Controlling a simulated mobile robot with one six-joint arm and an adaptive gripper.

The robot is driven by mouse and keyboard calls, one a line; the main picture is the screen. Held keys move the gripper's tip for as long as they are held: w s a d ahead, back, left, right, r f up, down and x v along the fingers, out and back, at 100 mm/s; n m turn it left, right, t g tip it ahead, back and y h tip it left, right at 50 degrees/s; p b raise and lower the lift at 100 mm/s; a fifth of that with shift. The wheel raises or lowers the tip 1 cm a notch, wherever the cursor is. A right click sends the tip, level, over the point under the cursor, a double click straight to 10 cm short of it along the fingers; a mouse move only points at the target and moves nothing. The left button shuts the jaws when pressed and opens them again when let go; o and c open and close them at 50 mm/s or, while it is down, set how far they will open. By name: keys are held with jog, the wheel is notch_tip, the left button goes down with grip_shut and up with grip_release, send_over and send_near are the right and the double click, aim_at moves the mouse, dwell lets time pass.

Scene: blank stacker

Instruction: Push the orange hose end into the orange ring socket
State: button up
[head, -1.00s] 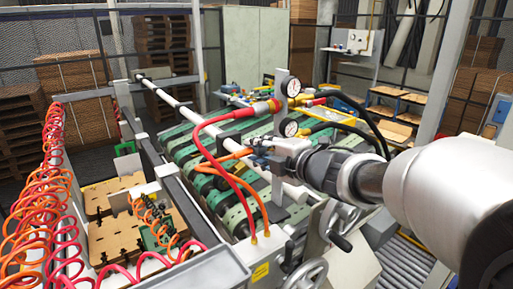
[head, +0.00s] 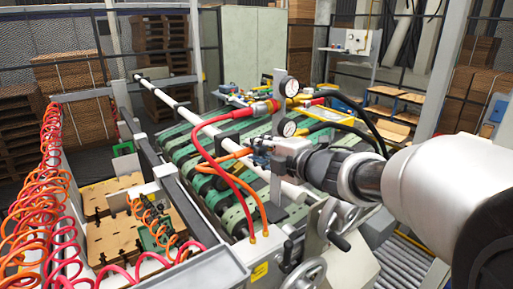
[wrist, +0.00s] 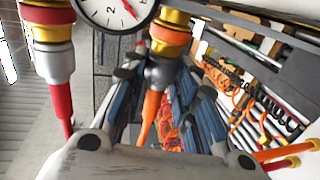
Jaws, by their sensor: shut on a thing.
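My gripper (head: 262,151) is shut on the orange hose end, with one finger on each side of it. In the wrist view, the grey hose end (wrist: 160,74) sits between my fingers, and the orange hose (wrist: 151,110) trails below it. The brass socket with an orange ring (wrist: 171,30) is directly above the hose end and in line with it. The two appear to meet, but I cannot tell how deep the end sits. In the head view, the orange hose (head: 262,205) loops up to my gripper, which hides the socket there.
A red hose (head: 237,115) is joined to a neighbouring fitting (wrist: 48,28), left of my gripper in the wrist view. Pressure gauges (head: 289,87) stand close to the sockets. Black hoses (head: 365,125) curve behind my gripper. Coiled hoses (head: 45,220) hang at the left.

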jog(key=shift+o, duration=1.4)
jog(key=o, duration=0.6)
jog(key=shift+w+d, duration=0.1)
jog(key=shift+d, duration=0.05)
jog(key=shift+o, duration=0.6)
jog(key=shift+c, duration=1)
jog(key=p+v, duration=0.1)
jog(key=v, duration=0.9)
jog(key=shift+f, duration=0.4)
